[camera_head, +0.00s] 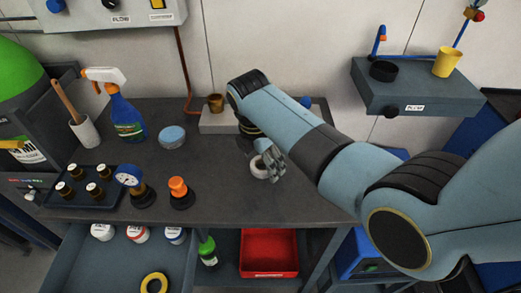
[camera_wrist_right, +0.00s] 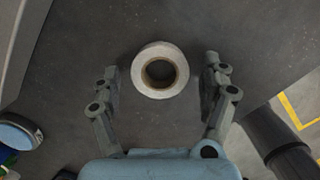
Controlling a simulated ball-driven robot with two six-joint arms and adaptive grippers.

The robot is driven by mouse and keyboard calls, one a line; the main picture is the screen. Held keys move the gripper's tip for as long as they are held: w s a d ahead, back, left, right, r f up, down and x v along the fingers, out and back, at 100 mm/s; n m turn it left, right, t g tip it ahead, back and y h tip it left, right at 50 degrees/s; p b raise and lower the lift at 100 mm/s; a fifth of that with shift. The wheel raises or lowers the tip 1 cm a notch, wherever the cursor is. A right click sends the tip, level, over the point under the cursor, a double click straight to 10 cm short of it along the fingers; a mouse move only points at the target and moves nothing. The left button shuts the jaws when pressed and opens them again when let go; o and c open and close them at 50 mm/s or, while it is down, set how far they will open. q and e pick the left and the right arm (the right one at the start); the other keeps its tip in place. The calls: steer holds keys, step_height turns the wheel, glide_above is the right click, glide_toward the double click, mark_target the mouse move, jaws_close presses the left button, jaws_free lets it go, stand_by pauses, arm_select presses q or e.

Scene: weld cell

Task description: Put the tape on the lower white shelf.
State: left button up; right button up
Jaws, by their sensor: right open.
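A white roll of tape (camera_head: 259,168) lies flat on the dark bench top, with its brown core showing in the right wrist view (camera_wrist_right: 178,82). My right gripper (camera_head: 270,160) is open above the tape. In the right wrist view its fingers (camera_wrist_right: 161,72) stand on either side of the roll, apart from it. In the head view the gripper partly covers the roll. My left gripper is not in view. I cannot make out a lower white shelf for certain; a low, pale block (camera_head: 216,123) stands at the back of the bench, partly behind my arm.
A brown cup (camera_head: 216,103) stands at the pale block. A blue-lidded tin (camera_head: 172,137), spray bottle (camera_head: 126,119), gauge (camera_head: 130,178) and orange-topped item (camera_head: 179,188) stand left. Below are a red bin (camera_head: 269,263) and an open drawer with a yellow roll (camera_head: 154,284).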

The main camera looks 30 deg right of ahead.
mark_target(257, 168)
steer(key=r, duration=0.3)
steer(key=a+r, duration=0.1)
steer(key=r, duration=0.7)
steer(key=shift+s+a+p, duration=0.15)
steer(key=shift+a+p, duration=0.2)
steer(key=shift+p, duration=0.05)
steer(key=shift+o, duration=0.7)
steer(key=shift+r, duration=0.25)
steer(key=f+n+b, duration=0.1)
steer(key=f+n, duration=0.3)
steer(key=n, duration=0.7)
steer(key=d+f+n+b, duration=0.1)
steer(key=f+n, duration=0.3)
steer(key=n, duration=0.7)
steer(key=f+n+b, duration=0.1)
steer(key=f+n, duration=0.3)
steer(key=n, duration=0.7)
steer(key=shift+d+n, duration=0.35)
steer(key=shift+n, duration=0.05)
